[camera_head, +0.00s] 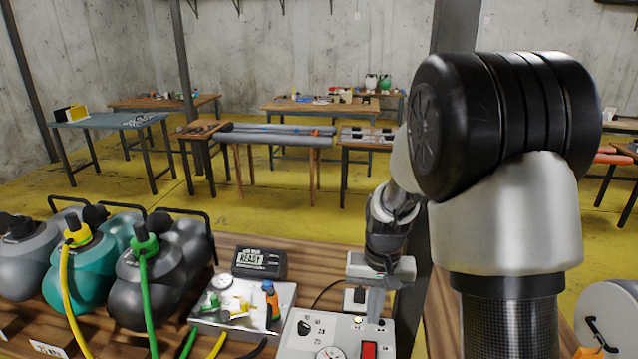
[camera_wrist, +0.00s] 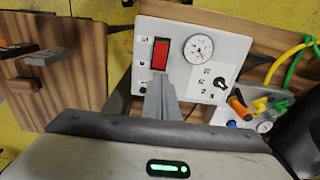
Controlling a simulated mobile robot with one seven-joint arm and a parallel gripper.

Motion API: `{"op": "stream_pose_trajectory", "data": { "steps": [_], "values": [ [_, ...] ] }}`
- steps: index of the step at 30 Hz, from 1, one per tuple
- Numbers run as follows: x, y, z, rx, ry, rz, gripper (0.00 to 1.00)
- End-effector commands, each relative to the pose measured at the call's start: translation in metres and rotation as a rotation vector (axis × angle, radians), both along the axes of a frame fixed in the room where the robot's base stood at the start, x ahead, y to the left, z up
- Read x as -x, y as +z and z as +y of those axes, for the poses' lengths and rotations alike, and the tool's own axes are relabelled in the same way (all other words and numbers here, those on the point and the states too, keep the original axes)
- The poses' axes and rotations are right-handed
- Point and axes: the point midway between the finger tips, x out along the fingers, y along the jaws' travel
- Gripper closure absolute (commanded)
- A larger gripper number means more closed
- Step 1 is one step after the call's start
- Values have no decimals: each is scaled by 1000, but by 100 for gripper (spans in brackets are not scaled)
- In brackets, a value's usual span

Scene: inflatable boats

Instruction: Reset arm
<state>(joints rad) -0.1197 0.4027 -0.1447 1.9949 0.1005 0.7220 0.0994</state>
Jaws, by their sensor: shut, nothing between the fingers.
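My gripper (camera_head: 366,303) is over the white control box (camera_head: 311,343) at the front of the wooden bench in the head view. In the wrist view its grey fingers (camera_wrist: 163,88) are together and hold nothing. They point at the panel of the control box (camera_wrist: 205,88), just by the red rocker switch (camera_wrist: 160,54). The red switch (camera_head: 369,350) also shows in the head view, below the gripper. I cannot tell whether the fingertips touch the panel. My arm fills much of the right side of the head view.
A metal tray (camera_head: 285,297) with fittings and an orange-handled tool is left of the control box. Grey and teal tanks (camera_head: 85,265) with yellow and green hoses crowd the left. Open yellow floor lies beyond the bench.

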Motion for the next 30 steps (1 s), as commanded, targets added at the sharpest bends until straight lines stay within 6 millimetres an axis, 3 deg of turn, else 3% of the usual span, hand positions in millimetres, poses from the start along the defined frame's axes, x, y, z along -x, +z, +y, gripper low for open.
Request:
{"op": "stream_pose_trajectory", "data": {
  "steps": [6,15,18,24,30],
  "values": [
    [34,87,3,-26,42,-122,100],
    [111,171,3,-14,115,-295,100],
    [138,188,2,4,138,-351,100],
    [179,203,0,39,169,-434,100],
    [194,205,-1,58,180,-462,100]
  ]
}}
